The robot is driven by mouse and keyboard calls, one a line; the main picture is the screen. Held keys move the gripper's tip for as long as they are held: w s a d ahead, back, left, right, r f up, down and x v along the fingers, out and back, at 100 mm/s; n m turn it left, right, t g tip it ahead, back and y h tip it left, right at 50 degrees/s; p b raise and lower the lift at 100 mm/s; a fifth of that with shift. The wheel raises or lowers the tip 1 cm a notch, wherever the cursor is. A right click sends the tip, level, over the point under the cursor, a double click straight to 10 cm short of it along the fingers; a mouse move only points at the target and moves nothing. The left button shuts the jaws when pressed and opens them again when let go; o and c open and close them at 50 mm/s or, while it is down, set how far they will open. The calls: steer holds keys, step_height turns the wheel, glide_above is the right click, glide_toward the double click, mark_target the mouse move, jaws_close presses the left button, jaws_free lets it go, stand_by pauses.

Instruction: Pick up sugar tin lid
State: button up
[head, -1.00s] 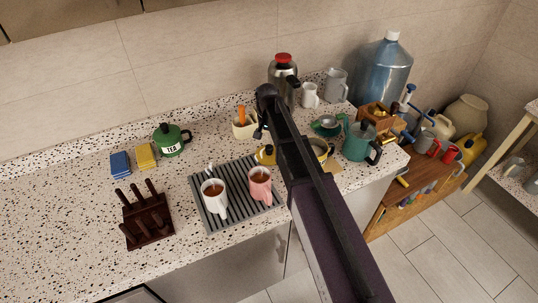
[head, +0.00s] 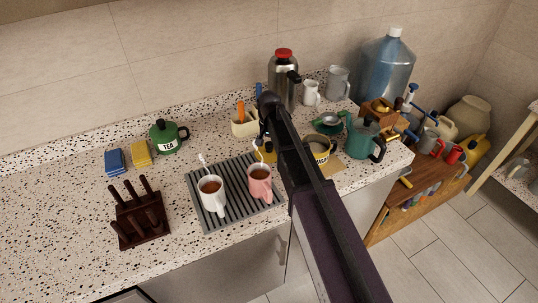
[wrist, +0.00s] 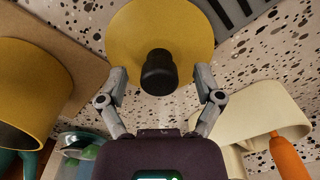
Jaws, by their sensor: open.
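The sugar tin lid is a yellow disc (wrist: 125,38) with a black knob (wrist: 158,72), knob facing the wrist camera, at the top middle of the wrist view. My gripper (wrist: 159,84) is open, with one finger on each side of the knob and nothing clamped. In the head view only a bit of the yellow lid (head: 269,156) shows beside my arm, which hides the rest. The open yellow tin (head: 320,155) stands to the right of my arm; it also shows at the left of the wrist view (wrist: 38,92).
A grey ribbed mat (head: 232,205) with a white mug (head: 212,195) and a pink mug (head: 260,182) lies close to the lid. A cream holder (head: 243,125) with an orange-handled tool stands behind it. A teal pot (head: 362,138) is to the right. The left counter has free room.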

stand_by(0.6)
jaws_close()
